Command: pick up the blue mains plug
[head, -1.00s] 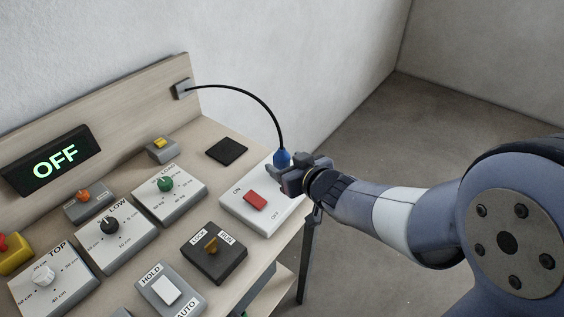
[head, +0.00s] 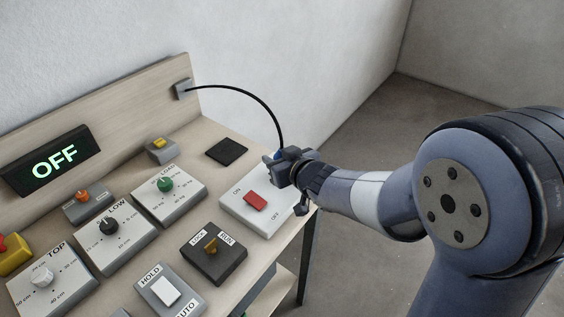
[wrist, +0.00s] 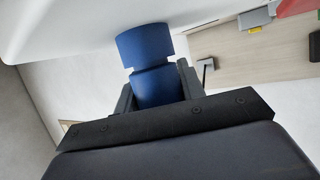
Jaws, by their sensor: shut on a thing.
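The blue mains plug (wrist: 150,60) sits between the two fingers of my gripper (wrist: 157,88) in the wrist view, and the jaws are shut on it. In the head view my gripper (head: 282,168) is at the right end of the bench, by the far right edge of the white ON/OFF switch box. Only a sliver of the blue plug (head: 277,154) shows there, the rest hidden by the gripper. A black cable arcs from the plug up to a grey wall box (head: 183,88) on the back panel.
The white box with a red rocker switch (head: 255,201) is just left of my gripper. A flat black pad (head: 227,151) lies behind it. Several control boxes, including a green-knob box (head: 168,199), fill the bench (head: 215,134). Open floor lies to the right.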

